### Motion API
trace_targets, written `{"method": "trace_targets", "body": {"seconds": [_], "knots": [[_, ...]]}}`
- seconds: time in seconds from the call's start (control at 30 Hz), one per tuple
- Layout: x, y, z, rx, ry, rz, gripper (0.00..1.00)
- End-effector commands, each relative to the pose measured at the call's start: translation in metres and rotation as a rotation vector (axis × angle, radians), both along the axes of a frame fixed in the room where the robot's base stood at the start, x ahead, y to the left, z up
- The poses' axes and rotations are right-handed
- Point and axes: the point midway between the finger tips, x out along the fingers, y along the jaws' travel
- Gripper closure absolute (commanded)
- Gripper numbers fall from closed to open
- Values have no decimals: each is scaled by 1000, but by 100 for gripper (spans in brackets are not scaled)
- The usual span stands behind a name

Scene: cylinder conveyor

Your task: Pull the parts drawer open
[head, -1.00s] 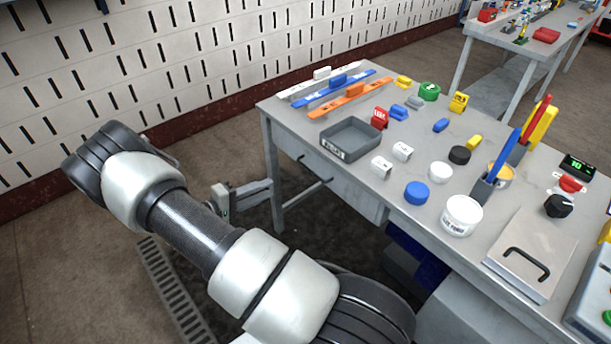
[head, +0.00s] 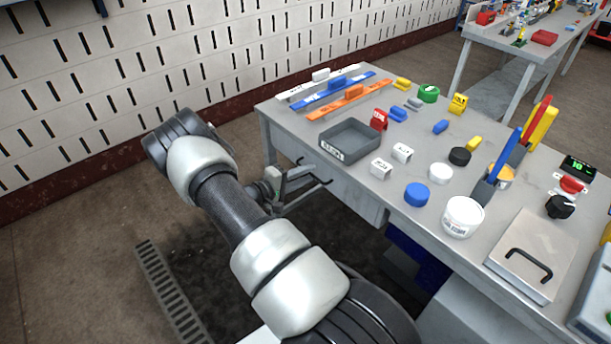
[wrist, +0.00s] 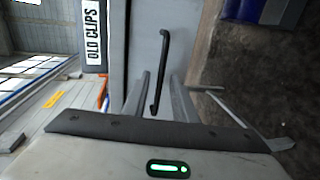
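The parts drawer (head: 352,194) is a grey front under the left part of the table top. It looks closed. Its black bar handle (wrist: 162,70) runs nearly upright in the wrist view, and its end shows at the drawer in the head view (head: 326,182). My gripper (wrist: 160,88) is open, with one finger on either side of the handle's lower part in the wrist view. I cannot tell whether the fingertips reach around the bar or stop short of it.
A grey tray (head: 350,141) labelled "OLD CLIPS" in the wrist view stands on the table above the drawer. Several small blocks and discs, a white tub (head: 462,217) and a lidded panel (head: 530,254) cover the table top (head: 330,108). Floor left of the table is clear.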

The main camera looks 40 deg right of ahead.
Motion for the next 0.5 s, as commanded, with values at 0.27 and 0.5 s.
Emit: {"method": "trace_targets", "body": {"seconds": [0.27, 0.5], "knots": [[0, -2, 0, 0, -1, 0, 75], [0, -2, 0, 0, -1, 0, 100]]}}
